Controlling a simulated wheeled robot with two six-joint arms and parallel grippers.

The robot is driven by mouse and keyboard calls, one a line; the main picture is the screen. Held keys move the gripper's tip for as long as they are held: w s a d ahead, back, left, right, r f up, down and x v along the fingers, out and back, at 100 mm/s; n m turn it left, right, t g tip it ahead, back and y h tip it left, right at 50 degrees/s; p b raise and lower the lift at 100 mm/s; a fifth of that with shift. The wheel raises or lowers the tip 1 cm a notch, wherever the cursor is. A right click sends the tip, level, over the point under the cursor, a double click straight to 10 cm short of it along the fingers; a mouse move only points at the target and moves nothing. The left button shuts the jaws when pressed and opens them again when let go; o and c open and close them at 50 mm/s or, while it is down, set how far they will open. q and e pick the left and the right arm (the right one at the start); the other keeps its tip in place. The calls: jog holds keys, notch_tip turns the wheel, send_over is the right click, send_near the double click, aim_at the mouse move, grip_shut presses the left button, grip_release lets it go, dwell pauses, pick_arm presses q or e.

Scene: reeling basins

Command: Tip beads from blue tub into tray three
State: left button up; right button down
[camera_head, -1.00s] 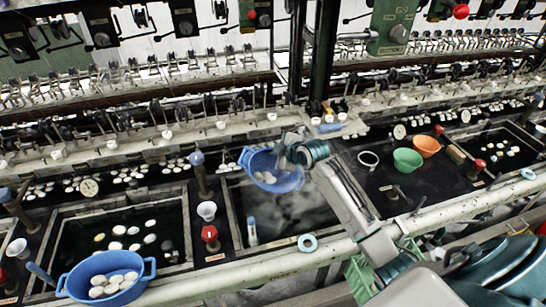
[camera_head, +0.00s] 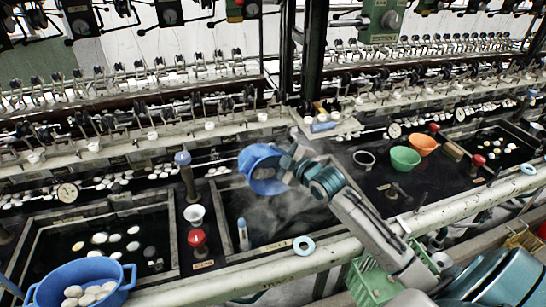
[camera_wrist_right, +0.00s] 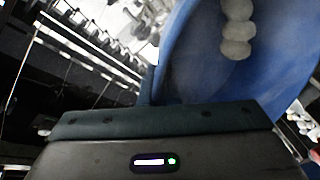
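My right gripper (camera_head: 287,163) is shut on the rim of a blue tub (camera_head: 258,160) and holds it above the steaming middle basin (camera_head: 232,220). The tub is tipped steeply. In the right wrist view the tub's blue inner wall (camera_wrist_right: 195,70) fills the upper right, with several whitish beads (camera_wrist_right: 238,30) in a row against it. The gripper body (camera_wrist_right: 160,125) covers the bottom of that view. No beads show clearly in the steaming water below. My left gripper is not in view.
Another blue tub (camera_head: 45,293) with white pieces stands at the lower left, by a basin with floating white pieces (camera_head: 115,238). Green (camera_head: 405,157) and orange (camera_head: 423,144) bowls stand right.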

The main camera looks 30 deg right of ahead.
jog(key=shift+s+t, duration=0.6)
jog(key=shift+s, duration=0.15)
jog(key=shift+s+d+r+p, duration=0.1)
jog(key=shift+s+r+p, duration=0.05)
jog(key=shift+r+p, duration=0.4)
jog(key=shift+s+t+p, duration=0.5)
jog(key=shift+t+p, duration=0.1)
jog(key=shift+p, duration=0.1)
jog(key=shift+s+r+t+y+p, duration=0.1)
jog(key=shift+s+t+y+p, duration=0.4)
jog(key=shift+p, duration=3)
jog(key=shift+s, duration=0.2)
jog(key=shift+d, duration=0.1)
